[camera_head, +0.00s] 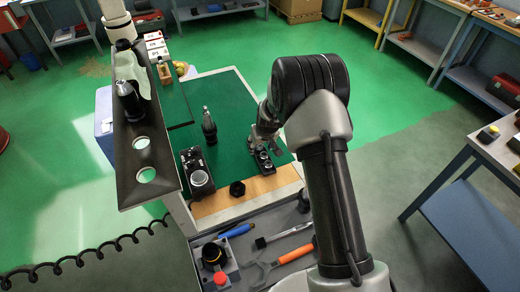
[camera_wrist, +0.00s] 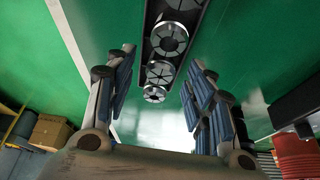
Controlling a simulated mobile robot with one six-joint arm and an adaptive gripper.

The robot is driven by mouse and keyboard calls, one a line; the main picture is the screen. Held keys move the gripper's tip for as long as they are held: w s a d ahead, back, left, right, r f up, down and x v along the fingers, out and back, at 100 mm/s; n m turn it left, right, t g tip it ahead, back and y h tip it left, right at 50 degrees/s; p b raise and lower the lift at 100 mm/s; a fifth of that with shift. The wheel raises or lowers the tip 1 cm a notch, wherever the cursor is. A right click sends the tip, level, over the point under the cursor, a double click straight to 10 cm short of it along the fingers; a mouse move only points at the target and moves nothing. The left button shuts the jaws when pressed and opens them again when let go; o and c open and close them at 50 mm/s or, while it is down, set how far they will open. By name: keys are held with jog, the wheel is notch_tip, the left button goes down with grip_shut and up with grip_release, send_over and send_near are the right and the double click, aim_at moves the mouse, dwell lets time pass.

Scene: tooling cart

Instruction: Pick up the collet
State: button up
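Several silvery slotted collets sit in a row in a dark narrow rack. In the wrist view, one large collet (camera_wrist: 167,39) is at the upper middle, with a smaller collet (camera_wrist: 159,72) below it and another (camera_wrist: 154,94) at the row's lower end. The dark rack (camera_wrist: 193,35) runs up out of the picture. My gripper (camera_wrist: 159,78) is open, its blue-padded fingers spread to either side of the row's lower end. I cannot tell how far off they are. In the head view, my gripper (camera_head: 259,141) is just above the rack (camera_head: 264,159), partly hiding it.
The rack stands on a green mat (camera_head: 232,120) on the cart. A black tool holder (camera_head: 209,126) stands upright left of it. A dark device with a round dial (camera_head: 200,178) and a black nut (camera_head: 237,188) are nearer. A drawer (camera_head: 290,218) in front holds hand tools.

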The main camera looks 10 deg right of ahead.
aim_at(261, 147)
grip_shut()
dwell(0.4)
notch_tip(261, 147, up, 20)
jog(key=p, duration=0.3)
dwell(0.7)
